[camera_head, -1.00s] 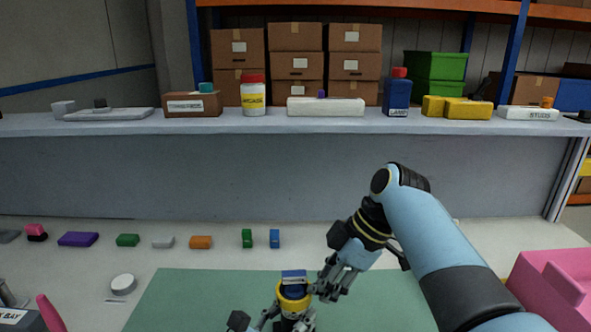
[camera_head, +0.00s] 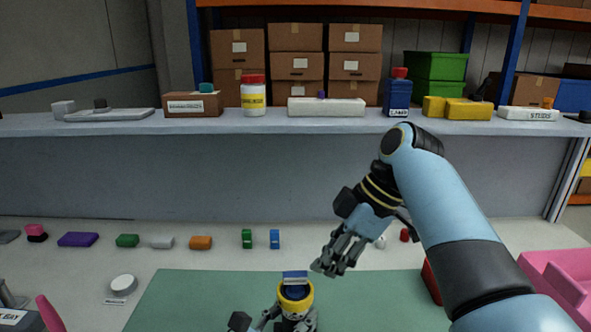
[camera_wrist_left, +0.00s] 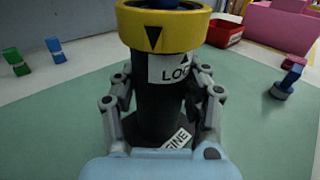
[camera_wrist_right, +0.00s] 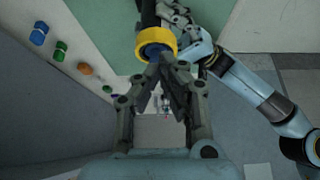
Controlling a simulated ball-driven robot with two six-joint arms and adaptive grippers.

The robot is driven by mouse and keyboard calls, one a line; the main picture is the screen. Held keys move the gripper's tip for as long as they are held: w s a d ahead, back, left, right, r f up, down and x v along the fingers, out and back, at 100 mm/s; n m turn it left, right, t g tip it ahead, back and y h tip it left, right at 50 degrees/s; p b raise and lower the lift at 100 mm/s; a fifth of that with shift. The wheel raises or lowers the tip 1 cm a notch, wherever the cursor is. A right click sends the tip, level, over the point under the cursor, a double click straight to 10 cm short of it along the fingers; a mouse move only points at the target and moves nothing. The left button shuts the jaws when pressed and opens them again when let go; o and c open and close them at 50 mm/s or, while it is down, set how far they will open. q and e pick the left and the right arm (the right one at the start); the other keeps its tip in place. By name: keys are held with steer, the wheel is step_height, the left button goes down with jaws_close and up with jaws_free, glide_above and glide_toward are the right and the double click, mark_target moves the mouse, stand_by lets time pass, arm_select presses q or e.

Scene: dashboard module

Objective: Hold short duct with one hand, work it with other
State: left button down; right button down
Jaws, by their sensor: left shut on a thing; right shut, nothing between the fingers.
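The short duct (camera_wrist_left: 152,100) is a dark upright cylinder with a yellow collar (camera_head: 295,296) and a blue piece on top. White labels show on its side; one has a black arrow, and part of each label is hidden. My left gripper (camera_head: 293,324) is shut on the dark body below the collar. Its fingers close from both sides in the left wrist view. My right gripper (camera_head: 330,267) is shut and empty, above and right of the duct, apart from it. The right wrist view shows the yellow collar (camera_wrist_right: 156,42) beyond its fingertips.
A green mat (camera_head: 200,300) lies under the work. Several small coloured blocks, such as a blue one (camera_head: 274,239), line the back left. A red bin (camera_wrist_left: 222,32) and a pink bin (camera_head: 560,280) stand at the right. A shelf (camera_head: 220,125) with boxes runs behind.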

arm_select(q)
steer(key=c, duration=0.6)
jaws_free()
steer(key=shift+o, duration=0.2)
